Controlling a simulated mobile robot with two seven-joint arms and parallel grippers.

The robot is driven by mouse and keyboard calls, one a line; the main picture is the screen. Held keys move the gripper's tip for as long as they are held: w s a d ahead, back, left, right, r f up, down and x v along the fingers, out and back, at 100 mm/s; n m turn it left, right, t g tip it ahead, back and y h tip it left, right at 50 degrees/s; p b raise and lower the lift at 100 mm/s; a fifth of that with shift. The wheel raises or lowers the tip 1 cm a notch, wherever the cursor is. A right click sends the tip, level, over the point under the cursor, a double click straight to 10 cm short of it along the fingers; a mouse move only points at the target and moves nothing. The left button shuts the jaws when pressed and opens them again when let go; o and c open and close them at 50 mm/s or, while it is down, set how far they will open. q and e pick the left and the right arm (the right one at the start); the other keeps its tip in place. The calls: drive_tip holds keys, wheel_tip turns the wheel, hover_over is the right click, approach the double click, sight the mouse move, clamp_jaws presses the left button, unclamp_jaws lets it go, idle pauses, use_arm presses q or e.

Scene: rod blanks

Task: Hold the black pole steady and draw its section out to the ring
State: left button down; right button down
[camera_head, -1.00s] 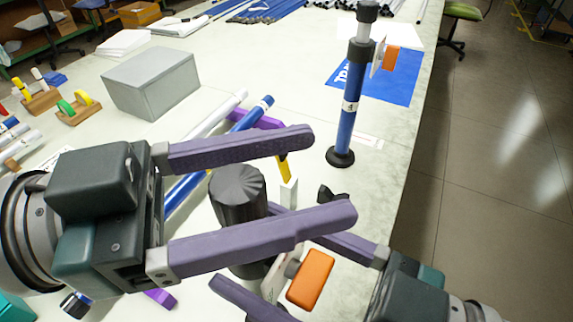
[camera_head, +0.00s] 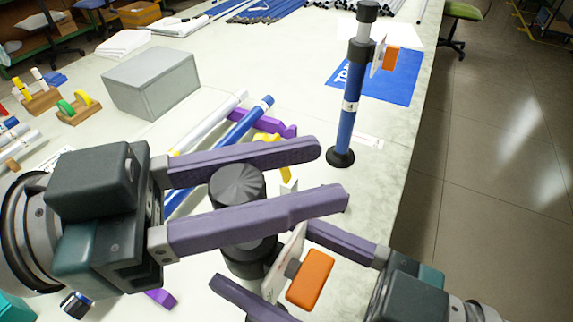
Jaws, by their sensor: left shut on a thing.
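The black pole stands upright below me and shows nearly end-on, with its ribbed dark cap (camera_head: 237,186) on top. My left gripper (camera_head: 332,173) is shut on the pole just under the cap, one finger on each side. Lower down is a black collar (camera_head: 247,262) with a pale plate and an orange lever (camera_head: 310,279). My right gripper (camera_head: 262,256) has its fingers on either side of the collar and lever. One fingertip is hidden behind the left finger, so I cannot tell whether it grips. I cannot make out a ring on this pole.
A blue pole (camera_head: 347,131) with an orange lever stands upright farther right, near the table edge. A grey box (camera_head: 152,83) sits at the left back. White and blue tubes and a purple piece (camera_head: 268,124) lie behind my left gripper.

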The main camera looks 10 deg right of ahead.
idle(0.8)
use_arm(q)
wheel_tip(320, 180, up, 8)
drive_tip(key=shift+c, duration=2.3)
unclamp_jaws()
drive_tip(key=s+a, duration=0.1)
drive_tip(key=a, duration=1.1)
drive_tip(key=shift+s, duration=0.2)
use_arm(e)
unclamp_jaws()
